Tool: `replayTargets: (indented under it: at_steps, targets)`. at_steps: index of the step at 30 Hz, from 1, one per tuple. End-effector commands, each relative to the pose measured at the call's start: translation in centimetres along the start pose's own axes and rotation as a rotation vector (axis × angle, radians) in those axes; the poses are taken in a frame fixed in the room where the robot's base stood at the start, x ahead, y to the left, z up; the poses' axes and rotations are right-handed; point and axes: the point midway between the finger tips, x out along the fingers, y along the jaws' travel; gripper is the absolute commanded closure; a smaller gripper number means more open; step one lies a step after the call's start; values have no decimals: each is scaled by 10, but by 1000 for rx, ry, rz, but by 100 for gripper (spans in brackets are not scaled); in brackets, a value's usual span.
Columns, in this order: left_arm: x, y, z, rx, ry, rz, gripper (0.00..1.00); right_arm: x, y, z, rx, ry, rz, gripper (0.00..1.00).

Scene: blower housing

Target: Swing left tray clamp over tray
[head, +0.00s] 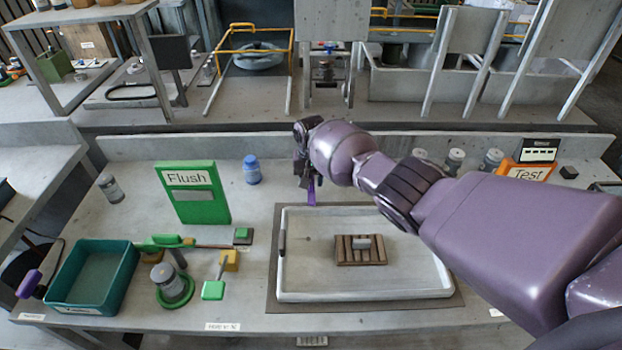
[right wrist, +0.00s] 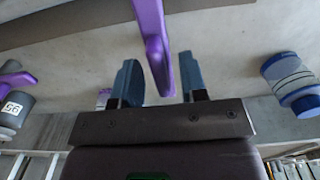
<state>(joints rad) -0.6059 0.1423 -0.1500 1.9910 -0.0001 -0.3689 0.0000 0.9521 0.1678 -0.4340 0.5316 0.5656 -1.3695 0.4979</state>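The white tray (head: 365,296) lies on a dark mat on the bench, with a slatted brown block (head: 361,250) inside. A purple clamp lever (head: 311,193), seemingly the left tray clamp, shows by the tray's back left corner. My right gripper (head: 308,182) is over that corner. In the right wrist view, my right gripper (right wrist: 160,85) has its blue fingers apart, with the purple lever (right wrist: 156,45) between them and gaps on both sides. The clamp's base is hidden. A dark bar (head: 282,236) lies along the tray's left rim. My left gripper is out of view.
A blue bottle (head: 252,170) stands left of the gripper and shows in the wrist view (right wrist: 293,83). A green Flush sign (head: 191,193), teal bin (head: 94,277) and green-and-yellow parts (head: 229,261) are at left.

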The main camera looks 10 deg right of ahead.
Motion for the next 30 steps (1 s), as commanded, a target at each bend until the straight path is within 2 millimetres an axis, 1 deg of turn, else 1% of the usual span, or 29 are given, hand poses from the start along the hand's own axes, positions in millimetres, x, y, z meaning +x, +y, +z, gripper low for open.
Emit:
replayTargets:
  at_steps: [2, 5, 9, 13, 18, 21, 25, 30]
  targets:
    - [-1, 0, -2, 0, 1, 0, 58, -3, 0, 0, 0, 0, 0, 61]
    - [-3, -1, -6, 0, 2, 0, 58, -13, 0, 0, 0, 1, -1, 61]
    - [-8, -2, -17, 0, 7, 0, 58, -36, 0, -1, 0, 2, -3, 61]
    - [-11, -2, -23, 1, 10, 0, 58, -60, 0, 0, -1, 3, -2, 61]
    - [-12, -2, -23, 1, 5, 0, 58, -86, 0, 0, 0, 3, -1, 61]
    - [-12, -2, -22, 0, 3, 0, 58, -97, 0, -1, 0, 2, -1, 61]
    - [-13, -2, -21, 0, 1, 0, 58, -106, 0, 0, 0, 1, 0, 61]
    - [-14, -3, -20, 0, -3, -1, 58, -108, 0, 0, 0, 1, 0, 61]
